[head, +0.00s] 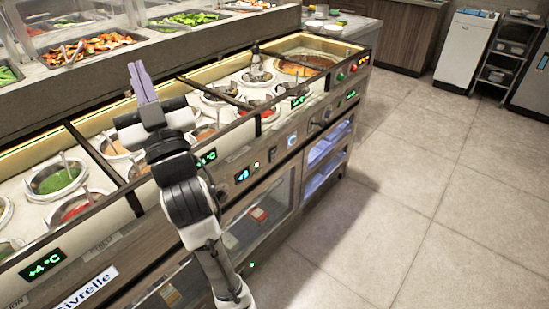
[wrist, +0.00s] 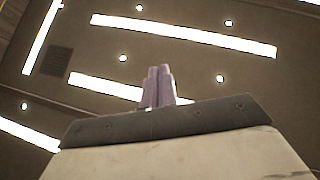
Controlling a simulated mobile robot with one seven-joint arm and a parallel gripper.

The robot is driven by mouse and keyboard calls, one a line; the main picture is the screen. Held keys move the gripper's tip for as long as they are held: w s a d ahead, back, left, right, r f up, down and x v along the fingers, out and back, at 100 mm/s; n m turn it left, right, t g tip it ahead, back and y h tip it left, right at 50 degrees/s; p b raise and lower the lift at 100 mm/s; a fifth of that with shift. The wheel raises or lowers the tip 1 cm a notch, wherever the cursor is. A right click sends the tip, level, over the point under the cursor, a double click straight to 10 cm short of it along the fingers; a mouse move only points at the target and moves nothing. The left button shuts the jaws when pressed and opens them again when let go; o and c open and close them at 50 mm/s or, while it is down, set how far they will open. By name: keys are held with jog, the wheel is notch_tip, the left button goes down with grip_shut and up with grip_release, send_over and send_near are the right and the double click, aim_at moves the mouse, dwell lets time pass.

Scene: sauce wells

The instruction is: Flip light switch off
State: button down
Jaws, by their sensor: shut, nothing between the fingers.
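My gripper (head: 142,82) is shut and empty, its two lilac fingers together and pointing up above the sauce counter. The fingers also show in the wrist view (wrist: 158,86) against the ceiling. The counter's front panel (head: 268,153) carries small controls and green displays, below and to the right of my gripper and apart from it. A blue-lit square control (head: 291,140) and a dark control with a blue symbol (head: 243,175) are on this panel. I cannot tell which control is the light switch. Warm light glows along the well edges (head: 232,83). My arm hides part of the panel.
Sauce wells (head: 56,179) with ladles line the counter top, and a raised shelf with food trays (head: 89,47) runs behind. Open tiled floor (head: 400,180) lies to the right. A white cabinet (head: 465,50) and a rack (head: 511,55) stand far back.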

jog(key=w+d+f+m+g+h+p, duration=0.25)
jog(key=w+d+f+m+h, duration=0.65)
jog(key=w+d+f, duration=0.85)
jog(key=w+d+f+m+h, duration=0.1)
jog(key=d+f+m+h, duration=0.1)
jog(key=f+m, duration=0.6)
jog(key=w+d+f+m+h, duration=0.1)
jog(key=d+f+m, duration=0.4)
jog(key=f, duration=1.4)
jog(key=w+m, duration=0.1)
jog(key=m, duration=0.3)
jog(key=shift+w+f+h, duration=0.3)
jog(key=shift+f+h, duration=0.1)
jog(key=shift+r, duration=0.1)
